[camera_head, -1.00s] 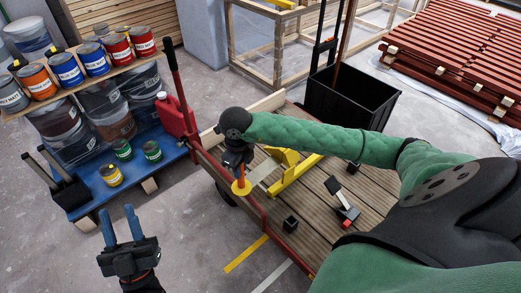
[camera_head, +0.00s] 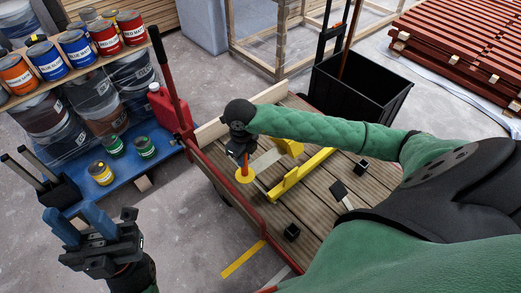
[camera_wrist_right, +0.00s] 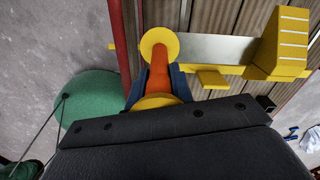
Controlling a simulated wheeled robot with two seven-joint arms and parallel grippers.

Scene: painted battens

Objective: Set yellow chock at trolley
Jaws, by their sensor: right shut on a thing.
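My right gripper (camera_wrist_right: 160,84) is shut on an orange handle (camera_wrist_right: 160,68) with a yellow disc (camera_wrist_right: 160,40) at its end. A grey flat strip (camera_wrist_right: 220,47) runs from the disc towards the yellow chock (camera_wrist_right: 285,40), a ribbed wedge. In the head view the chock (camera_head: 289,147) is over the plank deck of the trolley (camera_head: 325,205); I cannot tell whether it touches. A yellow bar (camera_head: 302,174) lies beside it. My left gripper (camera_head: 80,222) is open and empty, left of the trolley.
A blue platform (camera_head: 75,180) with small paint cans and a red canister (camera_head: 168,108) stands left of the trolley. A black bin (camera_head: 358,95) stands behind. Small black blocks (camera_head: 292,232) lie on the deck. Floor between left gripper and trolley is clear.

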